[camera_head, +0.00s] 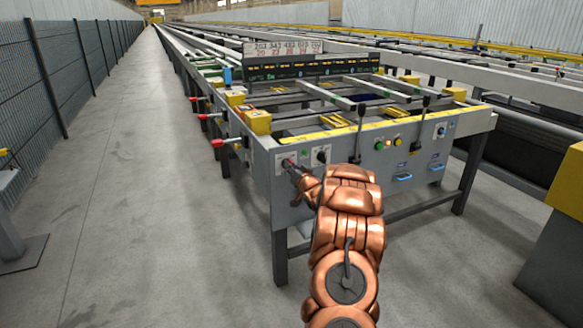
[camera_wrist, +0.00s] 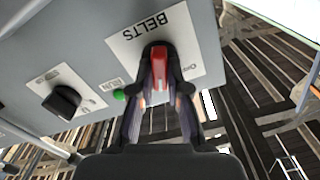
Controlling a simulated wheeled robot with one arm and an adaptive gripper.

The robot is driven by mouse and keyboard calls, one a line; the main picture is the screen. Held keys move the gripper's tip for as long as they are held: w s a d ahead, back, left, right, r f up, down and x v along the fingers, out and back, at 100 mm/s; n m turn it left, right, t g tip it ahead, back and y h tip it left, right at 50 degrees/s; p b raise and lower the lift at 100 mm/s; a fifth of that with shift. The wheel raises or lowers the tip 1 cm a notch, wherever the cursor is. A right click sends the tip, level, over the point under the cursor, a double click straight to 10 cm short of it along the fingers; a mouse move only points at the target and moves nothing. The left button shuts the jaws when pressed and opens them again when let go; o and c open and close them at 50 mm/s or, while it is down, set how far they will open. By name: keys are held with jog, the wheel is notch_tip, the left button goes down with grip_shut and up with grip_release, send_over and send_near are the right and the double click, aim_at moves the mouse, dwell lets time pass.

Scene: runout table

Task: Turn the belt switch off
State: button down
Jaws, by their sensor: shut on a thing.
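The belt switch is a red knob (camera_wrist: 159,68) on a white plate marked "BELTS" (camera_wrist: 184,26), fixed to the grey front panel. In the wrist view my gripper (camera_wrist: 160,58) is shut on the red knob, with one dark finger on each side of it. The fingers and palm cover part of the plate, including some of its lettering. In the head view my gripper (camera_head: 291,167) reaches the left end of the panel (camera_head: 345,185), and the knob is mostly hidden there.
A black knob (camera_wrist: 62,101) on its own white plate and a green button (camera_wrist: 119,95) sit beside the switch. Two black levers (camera_head: 357,130) (camera_head: 423,115) rise along the panel's front. Clear floor (camera_head: 130,170) lies left of the table.

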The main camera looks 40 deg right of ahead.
jog(key=shift+a+f+n+b, duration=0.1)
jog(key=shift+n+b, duration=1.55)
jog(key=shift+n, duration=1.6)
jog(key=shift+a+n+b, duration=0.1)
jog(key=shift+n+b, duration=1.5)
jog(key=shift+n, duration=1.95)
jog(key=c, duration=1.1)
grip_release()
jog(key=shift+c, duration=0.2)
jog(key=v, duration=1.2)
